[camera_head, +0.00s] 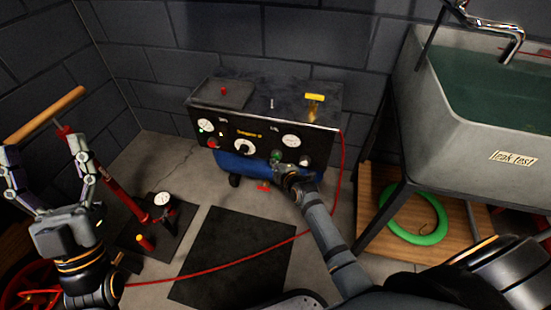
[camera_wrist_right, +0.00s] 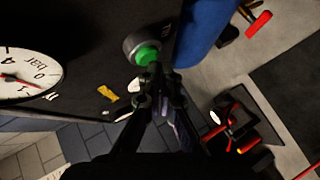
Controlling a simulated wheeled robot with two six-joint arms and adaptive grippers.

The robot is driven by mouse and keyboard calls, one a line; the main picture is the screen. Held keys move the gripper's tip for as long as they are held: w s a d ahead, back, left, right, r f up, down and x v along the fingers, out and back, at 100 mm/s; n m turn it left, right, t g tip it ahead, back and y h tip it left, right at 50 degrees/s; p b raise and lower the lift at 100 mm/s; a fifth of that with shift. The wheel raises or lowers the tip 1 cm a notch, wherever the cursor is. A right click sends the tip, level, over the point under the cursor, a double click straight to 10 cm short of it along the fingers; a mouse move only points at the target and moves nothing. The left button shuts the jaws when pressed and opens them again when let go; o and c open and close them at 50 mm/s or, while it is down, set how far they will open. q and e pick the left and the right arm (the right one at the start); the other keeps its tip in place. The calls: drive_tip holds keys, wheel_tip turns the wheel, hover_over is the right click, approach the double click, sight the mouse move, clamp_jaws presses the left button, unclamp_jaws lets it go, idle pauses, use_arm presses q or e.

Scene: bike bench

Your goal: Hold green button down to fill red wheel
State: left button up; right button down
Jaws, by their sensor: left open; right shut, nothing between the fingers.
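The green button (camera_head: 276,155) is on the front panel of the compressor (camera_head: 262,120); it also shows in the right wrist view (camera_wrist_right: 148,55), set in a dark round collar. My right gripper (camera_head: 281,170) is shut and empty, its tips (camera_wrist_right: 155,72) right at the button's edge and partly covering it. I cannot tell whether the button is pressed in. The red wheel (camera_head: 12,292) is at the lower left, mostly cut off or hidden behind my left arm. My left gripper (camera_head: 46,150) is open and empty, raised above the wheel.
A red hose (camera_head: 225,264) runs from the compressor's right side across the floor to the left. A floor pump (camera_head: 112,187) stands at left. A sink (camera_head: 440,120) and green tyre (camera_head: 390,225) are at right. A dark mat (camera_head: 235,255) lies centrally.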

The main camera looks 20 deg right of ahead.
drive_tip(key=shift+w+d, duration=0.2)
drive_tip(key=shift+w, duration=0.15)
idle(0.5)
idle(2.1)
drive_tip(key=shift+s+a+p, duration=0.35)
drive_tip(key=shift+s+a, duration=0.1)
drive_tip(key=shift+s, duration=0.25)
drive_tip(key=shift+s, duration=0.1)
drive_tip(key=s+a+p, duration=0.1)
drive_tip(key=s, duration=0.1)
drive_tip(key=s+a+p, duration=0.1)
drive_tip(key=s, duration=0.1)
drive_tip(key=shift+a, duration=0.4)
